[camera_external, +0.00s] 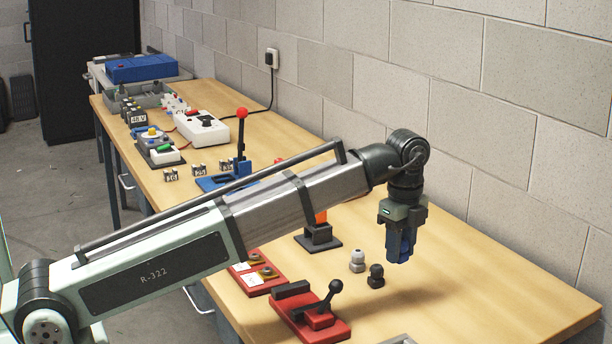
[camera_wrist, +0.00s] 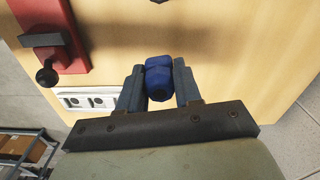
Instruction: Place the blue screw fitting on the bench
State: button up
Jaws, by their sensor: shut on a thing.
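The blue screw fitting (camera_wrist: 160,78) is between the two fingers of my gripper (camera_wrist: 158,90) in the wrist view. The fingers are shut on it from both sides. In the external view my gripper (camera_external: 401,232) points down above the right part of the wooden bench (camera_external: 480,270), and the blue fitting (camera_external: 400,243) shows only partly between the fingers. The fitting appears to be held above the bench top; the exact gap cannot be told.
A grey fitting (camera_external: 357,261) and a black fitting (camera_external: 376,276) stand on the bench left of my gripper. A red base with a black lever (camera_external: 320,318) lies near the front edge. The block wall (camera_external: 500,130) runs behind. The bench's right end is clear.

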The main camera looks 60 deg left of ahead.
jog(key=n, duration=0.6)
jog(key=shift+s+f+n, duration=0.1)
jog(key=shift+s+n, duration=0.1)
jog(key=shift+n, duration=0.2)
jog(key=n, duration=0.1)
jog(key=s+n, duration=0.1)
jog(key=shift+f+n, duration=0.1)
jog(key=shift+n, duration=0.2)
jog(key=s+n, duration=0.2)
jog(key=n, duration=0.5)
send_near(355, 293)
jog(key=shift+d+f, duration=0.1)
jog(key=shift+f, duration=3.05)
jog(key=shift+f, duration=0.1)
jog(key=o, duration=1)
